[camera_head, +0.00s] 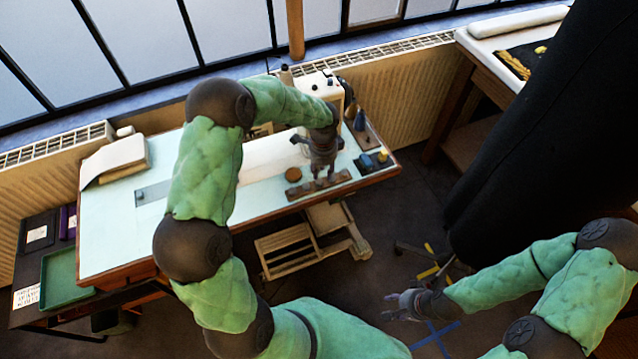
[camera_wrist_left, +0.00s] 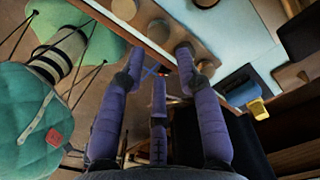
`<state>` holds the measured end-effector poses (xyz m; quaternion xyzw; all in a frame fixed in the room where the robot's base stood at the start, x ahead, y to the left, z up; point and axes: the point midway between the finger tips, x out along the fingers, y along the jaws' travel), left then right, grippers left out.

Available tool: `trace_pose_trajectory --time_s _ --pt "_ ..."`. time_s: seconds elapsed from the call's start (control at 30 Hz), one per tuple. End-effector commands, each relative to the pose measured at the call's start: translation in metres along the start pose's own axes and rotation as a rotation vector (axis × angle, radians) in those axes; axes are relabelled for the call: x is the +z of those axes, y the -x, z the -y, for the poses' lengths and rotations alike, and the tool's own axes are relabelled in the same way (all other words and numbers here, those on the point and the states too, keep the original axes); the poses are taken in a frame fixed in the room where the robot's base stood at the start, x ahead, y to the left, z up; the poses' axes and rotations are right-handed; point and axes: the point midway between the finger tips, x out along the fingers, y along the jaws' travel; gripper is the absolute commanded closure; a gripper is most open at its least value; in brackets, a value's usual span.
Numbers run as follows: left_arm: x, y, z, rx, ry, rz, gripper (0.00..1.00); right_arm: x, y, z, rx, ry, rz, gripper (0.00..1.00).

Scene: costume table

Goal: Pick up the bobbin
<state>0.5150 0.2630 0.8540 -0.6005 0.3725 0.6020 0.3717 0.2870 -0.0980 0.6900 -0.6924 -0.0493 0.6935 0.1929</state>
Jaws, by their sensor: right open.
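A wooden strip (camera_head: 322,184) lies near the front right edge of the pale sewing table. Small round tan pieces (camera_wrist_left: 158,31) sit on it in the left wrist view; one may be the bobbin, but I cannot tell for sure. My left gripper (camera_head: 322,174) points down over this strip and partly hides it. In the left wrist view its fingers (camera_wrist_left: 157,85) are spread, with nothing seen between them. My right gripper (camera_head: 390,304) is open and empty, low over the floor, away from the table.
A blue and yellow item (camera_head: 381,157) is to the right. The sewing machine (camera_head: 320,92) stands behind my left gripper. A folded cloth (camera_head: 115,160) lies at the table's left. A large black form (camera_head: 520,130) stands at right.

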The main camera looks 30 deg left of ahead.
Motion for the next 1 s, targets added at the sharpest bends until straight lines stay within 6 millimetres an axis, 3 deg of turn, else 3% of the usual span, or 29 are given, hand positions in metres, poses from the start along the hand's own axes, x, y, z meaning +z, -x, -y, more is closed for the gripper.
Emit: trace_pose_trajectory --time_s 0.17,0.43,0.7,0.8,1.0 --pt "0.002 -0.012 0.002 -0.001 0.002 -0.001 0.66 0.0 -0.005 -0.002 0.0 0.0 0.0 0.57" --pt "0.006 -0.049 0.003 0.0 0.001 -0.001 0.66 -0.001 -0.018 -0.006 0.0 0.0 0.0 0.57" --pt "0.007 -0.052 0.004 -0.002 0.002 -0.001 0.66 -0.001 -0.018 -0.006 0.0 0.0 0.0 0.57" --pt "0.006 -0.052 0.004 -0.002 0.002 -0.001 0.89 -0.001 -0.018 -0.006 0.0 0.0 0.0 0.57" --pt "0.006 -0.052 0.004 -0.003 0.002 -0.002 0.91 -0.001 -0.018 -0.006 0.0 0.0 0.0 0.57"
